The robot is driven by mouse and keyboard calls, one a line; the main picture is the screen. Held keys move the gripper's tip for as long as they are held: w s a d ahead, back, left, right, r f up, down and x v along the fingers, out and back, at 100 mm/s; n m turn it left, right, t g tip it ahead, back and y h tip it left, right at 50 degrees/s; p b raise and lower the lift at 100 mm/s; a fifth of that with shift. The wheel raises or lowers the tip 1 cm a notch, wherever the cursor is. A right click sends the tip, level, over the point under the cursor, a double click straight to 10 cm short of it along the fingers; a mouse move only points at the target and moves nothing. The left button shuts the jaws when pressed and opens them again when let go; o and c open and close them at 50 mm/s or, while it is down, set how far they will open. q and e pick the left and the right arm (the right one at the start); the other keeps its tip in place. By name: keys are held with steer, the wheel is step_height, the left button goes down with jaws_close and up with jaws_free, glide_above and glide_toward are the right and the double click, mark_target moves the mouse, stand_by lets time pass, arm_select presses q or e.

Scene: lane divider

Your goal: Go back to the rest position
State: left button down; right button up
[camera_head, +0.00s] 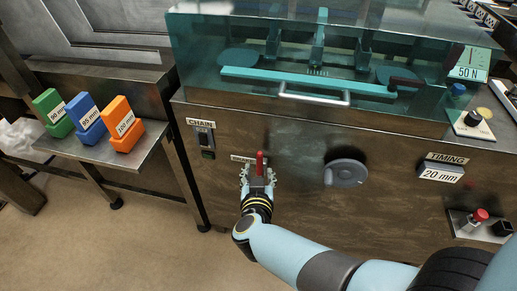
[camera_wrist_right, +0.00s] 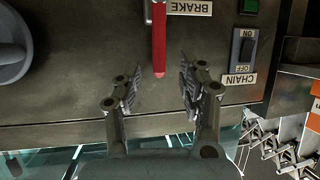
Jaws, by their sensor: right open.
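My right gripper (camera_head: 258,178) is at the front of the machine, by the red brake lever (camera_head: 260,162). In the right wrist view the gripper (camera_wrist_right: 160,82) is open, with its two fingers apart. The lever (camera_wrist_right: 159,40) shows there upside down, its tip near the gap between the fingertips, with clear space on both sides. Its depth from the fingers is hard to judge. The BRAKE label (camera_wrist_right: 190,6) is beside the lever. My left gripper is not in view.
The machine front carries a CHAIN switch (camera_head: 204,138), a grey round knob (camera_head: 345,173), a TIMING plate (camera_head: 441,172) and a red button (camera_head: 480,215). A teal clear guard (camera_head: 300,50) covers the top. Green, blue and orange blocks (camera_head: 124,124) stand on a side shelf (camera_head: 100,152).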

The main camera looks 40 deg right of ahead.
stand_by(0.4)
steer(key=s+d+f+n+y+b, duration=0.1)
steer(key=s+f+n+y+b, duration=0.15)
steer(key=s+f+b, duration=0.5)
steer(key=s+d+f+n+y+b, duration=0.1)
steer(key=s+f+n+y+b, duration=0.2)
steer(key=s+f, duration=0.85)
steer(key=s+f+n+g+y+b, duration=0.1)
steer(key=s+f+g, duration=0.3)
steer(key=s+f, duration=0.4)
steer(key=s+d+f+n+g+y+b, duration=0.1)
steer(key=s+f+g, duration=0.4)
steer(key=s, duration=0.8)
step_height(320, 180, down, 3)
steer(key=shift+d+r+g, duration=0.1)
steer(key=shift+d+g, duration=0.2)
steer(key=shift+s, duration=0.15)
